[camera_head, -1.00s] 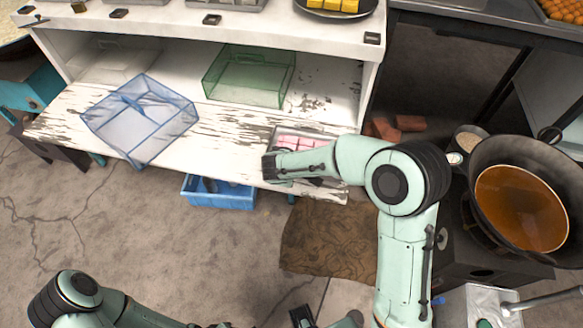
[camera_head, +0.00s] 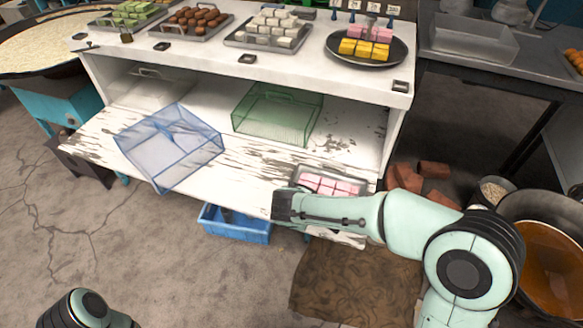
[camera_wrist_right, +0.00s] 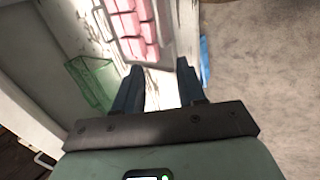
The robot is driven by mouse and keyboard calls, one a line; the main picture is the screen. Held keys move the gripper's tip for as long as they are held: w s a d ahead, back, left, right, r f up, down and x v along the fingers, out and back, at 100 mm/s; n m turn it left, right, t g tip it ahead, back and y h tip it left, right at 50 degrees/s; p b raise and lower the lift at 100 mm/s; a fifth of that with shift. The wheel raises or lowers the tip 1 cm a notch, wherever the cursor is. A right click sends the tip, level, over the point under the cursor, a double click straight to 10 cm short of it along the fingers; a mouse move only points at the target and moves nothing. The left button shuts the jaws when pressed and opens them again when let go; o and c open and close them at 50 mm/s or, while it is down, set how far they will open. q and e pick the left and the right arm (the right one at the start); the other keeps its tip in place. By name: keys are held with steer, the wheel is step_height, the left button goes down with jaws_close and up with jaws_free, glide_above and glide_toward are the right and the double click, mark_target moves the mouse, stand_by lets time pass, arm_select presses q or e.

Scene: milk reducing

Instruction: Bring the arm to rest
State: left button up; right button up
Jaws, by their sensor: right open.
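My right arm reaches in from the lower right in the head view. Its gripper (camera_head: 284,207) is at the front edge of the worn white shelf, just in front of a tray of pink and white sweets (camera_head: 332,183). In the right wrist view the two fingers (camera_wrist_right: 160,88) are apart with nothing between them, and the pink sweets (camera_wrist_right: 130,25) lie beyond them. Of my left arm, only a rounded part shows at the lower left of the head view; its gripper is out of the picture.
On the shelf (camera_head: 205,187) stand a blue clear box (camera_head: 170,150) and a green clear box (camera_head: 277,115). A blue crate (camera_head: 235,226) is on the floor below. A wok of brown liquid (camera_head: 553,260) stands at the right. Trays of sweets line the counter top.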

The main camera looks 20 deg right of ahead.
steer(key=shift+f, duration=0.1)
steer(key=s+a+f+m+g+y, duration=0.25)
steer(key=s+f, duration=0.35)
steer(key=f, duration=0.4)
steer(key=s+a+f+m+g+y, duration=0.1)
steer(key=s+a+f+g+y, duration=0.3)
steer(key=f, duration=0.6)
arm_select(q)
steer(key=shift+w+r+p, duration=0.3)
steer(key=shift+r+p, duration=0.2)
steer(key=shift+r, duration=0.05)
steer(key=shift+w+r+p, duration=0.25)
steer(key=shift+r+p, duration=0.2)
steer(key=shift+r, duration=0.1)
arm_select(e)
steer(key=s+d+f+m+y, duration=0.1)
steer(key=s+f+m, duration=1)
steer(key=s, duration=0.6)
steer(key=shift+s+d+f, duration=0.2)
steer(key=shift+s+f, duration=0.05)
steer(key=shift+f, duration=0.65)
